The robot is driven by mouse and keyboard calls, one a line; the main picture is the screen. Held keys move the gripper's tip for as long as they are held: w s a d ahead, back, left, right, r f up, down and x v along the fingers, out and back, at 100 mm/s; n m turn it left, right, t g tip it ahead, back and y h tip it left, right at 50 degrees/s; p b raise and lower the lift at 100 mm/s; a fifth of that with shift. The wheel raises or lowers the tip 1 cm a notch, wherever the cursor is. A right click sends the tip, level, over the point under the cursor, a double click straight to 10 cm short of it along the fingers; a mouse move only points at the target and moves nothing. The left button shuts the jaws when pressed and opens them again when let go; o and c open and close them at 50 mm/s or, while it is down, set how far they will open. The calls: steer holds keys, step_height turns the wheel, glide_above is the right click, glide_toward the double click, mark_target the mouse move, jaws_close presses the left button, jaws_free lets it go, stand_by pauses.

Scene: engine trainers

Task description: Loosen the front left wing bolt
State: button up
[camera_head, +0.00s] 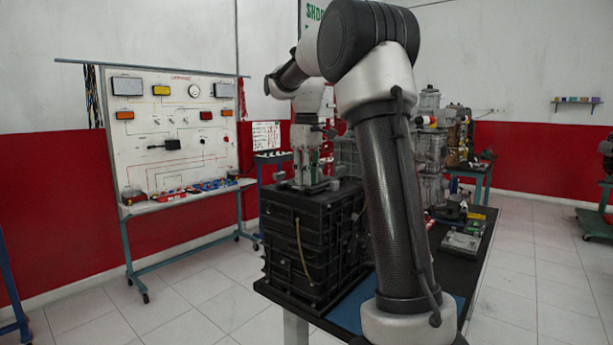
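A black ribbed engine trainer block (283,235) stands on the dark workbench, with a thin yellowish hose or rod on its front face. My gripper (312,181) points down at the top of this block, near its middle as seen here. Its fingertips are small and dark in this view. I cannot tell whether they are open or shut, or whether they touch anything. Small grey pieces (278,175) show on the block's top beside the gripper. I cannot tell which of them, if any, is the front left wing bolt. My arm hides part of the block's right side.
The workbench (467,282) runs back to the right, with a grey engine assembly (431,150) and loose parts on it. A white lighting trainer board (172,125) on a wheeled stand is at the left. Tiled floor is free at the left front and right.

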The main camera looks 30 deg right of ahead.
steer(key=shift+o, duration=1.2)
steer(key=shift+r, duration=0.1)
step_height(320, 180, up, 12)
steer(key=s+a+f+m+t, duration=0.1)
steer(key=s+a+f, duration=0.2)
steer(key=s, duration=0.5)
steer(key=s+a+f+m+t, duration=0.1)
steer(key=s+a+f, duration=0.2)
steer(key=s, duration=0.5)
steer(key=s+a+f+m+t, duration=0.2)
steer(key=s+f, duration=1.1)
steer(key=shift+s+f, duration=0.25)
steer(key=shift+f, duration=0.1)
